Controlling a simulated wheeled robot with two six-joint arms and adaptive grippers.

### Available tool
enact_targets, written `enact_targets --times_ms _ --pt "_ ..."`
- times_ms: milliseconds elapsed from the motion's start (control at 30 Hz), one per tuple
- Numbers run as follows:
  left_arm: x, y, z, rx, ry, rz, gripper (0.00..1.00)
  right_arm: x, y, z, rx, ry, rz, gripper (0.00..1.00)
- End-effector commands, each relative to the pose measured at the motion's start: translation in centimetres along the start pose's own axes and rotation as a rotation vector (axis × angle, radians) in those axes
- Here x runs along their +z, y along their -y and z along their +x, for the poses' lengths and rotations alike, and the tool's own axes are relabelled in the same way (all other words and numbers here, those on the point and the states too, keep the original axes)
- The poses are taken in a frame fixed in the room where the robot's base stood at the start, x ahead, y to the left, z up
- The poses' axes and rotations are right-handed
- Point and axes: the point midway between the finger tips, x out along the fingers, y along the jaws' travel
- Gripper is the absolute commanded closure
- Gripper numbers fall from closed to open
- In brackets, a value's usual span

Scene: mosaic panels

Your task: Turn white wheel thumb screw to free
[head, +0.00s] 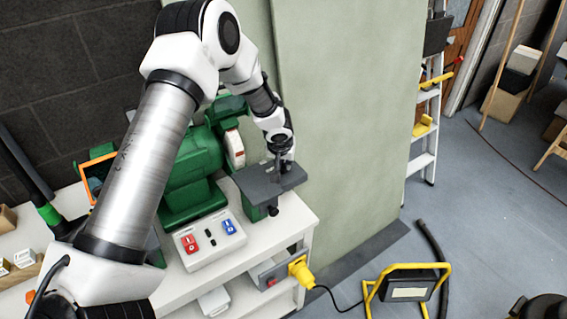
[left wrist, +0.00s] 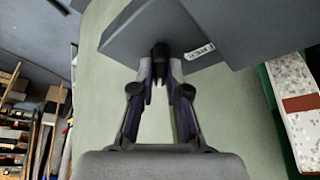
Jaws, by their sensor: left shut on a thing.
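The green bench grinder (head: 185,175) stands on the white bench, with its white wheel (head: 235,150) on the right side. A flat grey tool rest (head: 262,186) sits in front of that wheel; it also fills the top of the left wrist view (left wrist: 140,28), with a small label. My left gripper (head: 282,165) reaches in from above to the rest's far right part. In the left wrist view its fingertips (left wrist: 159,72) close on a small dark thumb screw (left wrist: 159,50) against the rest. The fingers hide much of the screw. My right gripper is not in view.
A switch box (head: 208,238) with red and blue switches lies before the grinder. A dark knob (head: 273,210) shows below the rest. A green-grey panel (head: 345,110) stands close behind the gripper. A yellow plug (head: 300,270) and work lamp (head: 408,288) are at lower right.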

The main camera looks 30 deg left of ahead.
Motion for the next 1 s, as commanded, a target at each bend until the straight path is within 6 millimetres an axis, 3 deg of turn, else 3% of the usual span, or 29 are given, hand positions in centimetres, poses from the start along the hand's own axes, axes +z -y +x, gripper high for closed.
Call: enact_targets --times_ms 267,700,1000 --pt "0.2 -0.1 0.8 -0.035 -0.003 -0.086 1.0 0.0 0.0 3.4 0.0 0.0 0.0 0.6" --pt "0.2 -0.3 1.0 -0.174 -0.004 -0.425 1.0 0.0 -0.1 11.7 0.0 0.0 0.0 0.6" --pt "0.0 -0.4 0.6 -0.284 -0.003 -0.689 1.0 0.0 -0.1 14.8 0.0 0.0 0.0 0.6"
